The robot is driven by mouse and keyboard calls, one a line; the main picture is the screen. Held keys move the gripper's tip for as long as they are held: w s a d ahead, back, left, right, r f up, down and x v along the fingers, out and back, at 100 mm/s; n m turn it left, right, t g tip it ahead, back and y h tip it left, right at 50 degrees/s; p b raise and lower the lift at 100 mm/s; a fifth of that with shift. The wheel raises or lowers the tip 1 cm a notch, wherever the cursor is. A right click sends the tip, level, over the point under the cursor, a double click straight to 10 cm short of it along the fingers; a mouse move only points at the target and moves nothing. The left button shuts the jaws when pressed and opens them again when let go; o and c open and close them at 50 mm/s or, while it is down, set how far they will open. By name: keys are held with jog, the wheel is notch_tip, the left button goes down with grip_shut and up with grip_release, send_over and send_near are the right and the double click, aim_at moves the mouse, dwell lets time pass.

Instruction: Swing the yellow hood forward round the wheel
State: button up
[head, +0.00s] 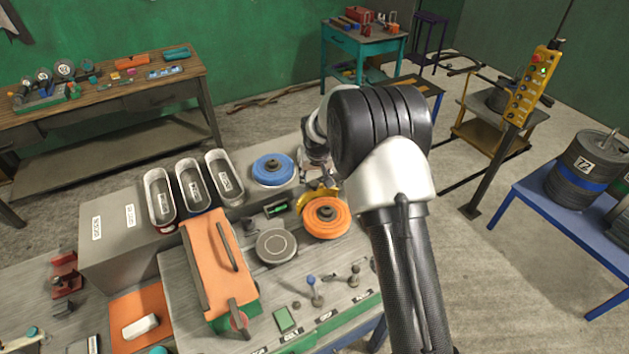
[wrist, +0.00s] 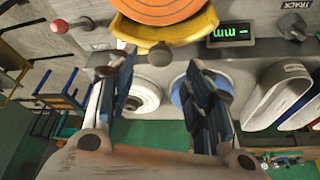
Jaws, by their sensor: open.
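The orange wheel (head: 326,218) sits on the right side of the grey bench; its edge also shows in the wrist view (wrist: 165,8). The yellow hood (head: 308,198) curves round the wheel's far left side in the head view. In the wrist view the hood (wrist: 170,35) spans the top, below the wheel. A small brown knob (wrist: 160,55) shows by the hood's lower edge; I cannot tell if it is fixed to it. My gripper (wrist: 160,65) is open, its two blue-black fingers apart, close to the hood. In the head view my gripper is partly hidden by my arm.
A blue wheel (head: 272,168) lies left of my gripper. A small green display (head: 276,209) and a grey disc (head: 276,246) are left of the orange wheel. Several oval bins (head: 160,197) and an orange lid (head: 215,270) stand further left. Small levers (head: 315,290) stand in front.

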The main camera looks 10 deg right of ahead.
aim_at(314, 183)
jog(key=shift+x, duration=2.4)
grip_shut()
